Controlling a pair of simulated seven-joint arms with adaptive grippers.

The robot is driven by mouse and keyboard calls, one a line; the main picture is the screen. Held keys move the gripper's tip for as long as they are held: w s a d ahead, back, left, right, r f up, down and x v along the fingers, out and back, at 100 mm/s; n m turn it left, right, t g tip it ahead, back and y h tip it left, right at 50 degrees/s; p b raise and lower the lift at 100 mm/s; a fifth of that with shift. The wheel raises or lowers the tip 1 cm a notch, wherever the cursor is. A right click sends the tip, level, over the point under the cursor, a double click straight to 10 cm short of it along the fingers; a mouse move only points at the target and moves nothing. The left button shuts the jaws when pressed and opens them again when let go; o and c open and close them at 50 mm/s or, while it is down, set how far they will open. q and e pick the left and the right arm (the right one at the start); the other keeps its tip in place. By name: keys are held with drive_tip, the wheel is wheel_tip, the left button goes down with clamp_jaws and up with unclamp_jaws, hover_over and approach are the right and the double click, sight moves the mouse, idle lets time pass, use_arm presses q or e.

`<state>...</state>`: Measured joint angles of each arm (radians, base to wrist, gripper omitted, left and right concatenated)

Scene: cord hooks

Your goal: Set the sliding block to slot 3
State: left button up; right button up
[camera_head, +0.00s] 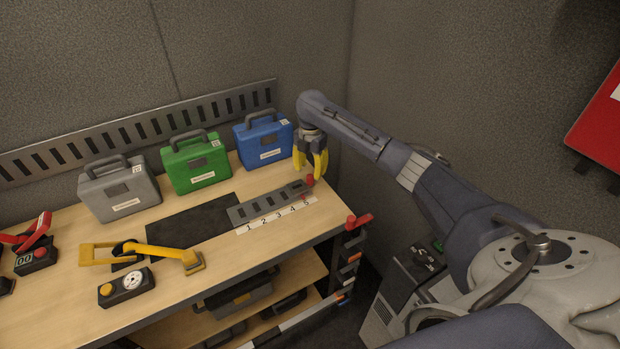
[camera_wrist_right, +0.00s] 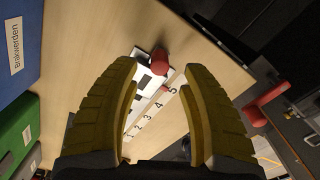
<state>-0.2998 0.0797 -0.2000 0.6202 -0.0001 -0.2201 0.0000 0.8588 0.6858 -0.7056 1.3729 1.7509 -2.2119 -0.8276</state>
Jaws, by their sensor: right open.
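The sliding block shows as a red knob (camera_head: 309,181) at the right end of the grey slotted plate (camera_head: 240,213), near the number 5. A white strip (camera_head: 276,215) with the numbers 1 to 5 runs along the plate's front. My right gripper (camera_head: 310,171) has yellow fingers, points down and is open, just above and behind the knob. In the right wrist view the red knob (camera_wrist_right: 160,62) shows beyond the open fingers (camera_wrist_right: 160,78), between their tips. I see no contact with it. The left gripper is not in view.
Blue (camera_head: 264,144), green (camera_head: 196,163) and grey (camera_head: 120,189) cases stand along the back of the table. A yellow lever (camera_head: 160,251), a dial box (camera_head: 126,287) and a red-levered device (camera_head: 35,245) are at the left. Red hooks (camera_head: 358,221) stick out at the table's right edge.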

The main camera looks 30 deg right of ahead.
sight(310, 175)
drive_tip(key=shift+f, duration=2.15)
clamp_jaws()
